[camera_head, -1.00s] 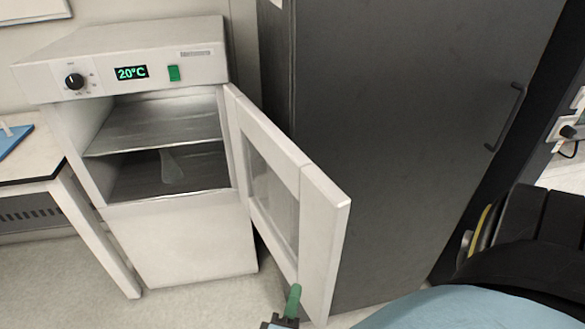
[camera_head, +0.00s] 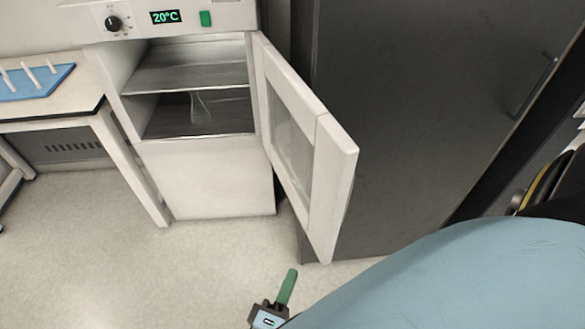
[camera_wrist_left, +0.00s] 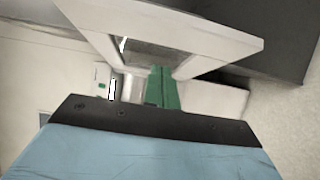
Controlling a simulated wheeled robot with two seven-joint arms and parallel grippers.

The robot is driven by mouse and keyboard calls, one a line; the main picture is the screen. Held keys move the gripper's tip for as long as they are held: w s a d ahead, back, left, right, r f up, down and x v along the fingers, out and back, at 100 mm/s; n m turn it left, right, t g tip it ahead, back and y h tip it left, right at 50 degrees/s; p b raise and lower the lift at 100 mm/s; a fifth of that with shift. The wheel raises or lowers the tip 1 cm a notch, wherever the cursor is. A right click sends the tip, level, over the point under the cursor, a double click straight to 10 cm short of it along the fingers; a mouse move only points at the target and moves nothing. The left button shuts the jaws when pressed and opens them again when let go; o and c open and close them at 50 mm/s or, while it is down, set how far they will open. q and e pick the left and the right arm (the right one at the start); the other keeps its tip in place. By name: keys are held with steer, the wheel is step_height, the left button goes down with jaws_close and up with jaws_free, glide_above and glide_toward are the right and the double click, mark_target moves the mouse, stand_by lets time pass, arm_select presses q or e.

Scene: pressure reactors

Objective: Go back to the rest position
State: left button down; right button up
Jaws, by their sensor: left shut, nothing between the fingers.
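My left gripper (camera_head: 290,280) shows at the bottom of the head view, with green fingers closed together and nothing between them. It is in front of and below the open oven door, apart from it, over the floor. In the left wrist view its green fingers (camera_wrist_left: 162,88) are together, with the white door (camera_wrist_left: 190,30) beyond them. The white oven (camera_head: 205,175) stands open and its display reads 20°C. A clear glass vessel (camera_head: 200,108) stands on its lower level. My right gripper is not in view.
The oven door (camera_head: 335,185) sticks out toward me, beside a tall dark grey cabinet (camera_head: 410,110). A white bench (camera_head: 75,108) with a blue peg rack (camera_head: 35,84) is at the left. The floor (camera_head: 110,260) in front of the oven is clear.

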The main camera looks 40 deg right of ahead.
arm_select(q)
steer(key=a+f+m+g+y, duration=0.15)
steer(key=a+f+y, duration=0.25)
steer(key=a+f, duration=0.65)
steer(key=a+f+m+g+y, duration=0.1)
steer(key=a+f+m+y, duration=0.2)
steer(key=a+f+y, duration=0.75)
steer(key=s+a+f+m+g, duration=0.4)
steer(key=s+a+f+g, duration=0.2)
steer(key=s+a+f, duration=1.1)
steer(key=s+a, duration=0.2)
steer(key=s, duration=0.2)
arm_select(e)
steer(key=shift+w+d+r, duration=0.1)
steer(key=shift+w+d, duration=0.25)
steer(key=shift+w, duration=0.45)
arm_select(q)
steer(key=shift+s+r+m+y, duration=0.1)
steer(key=shift+m+y, duration=0.15)
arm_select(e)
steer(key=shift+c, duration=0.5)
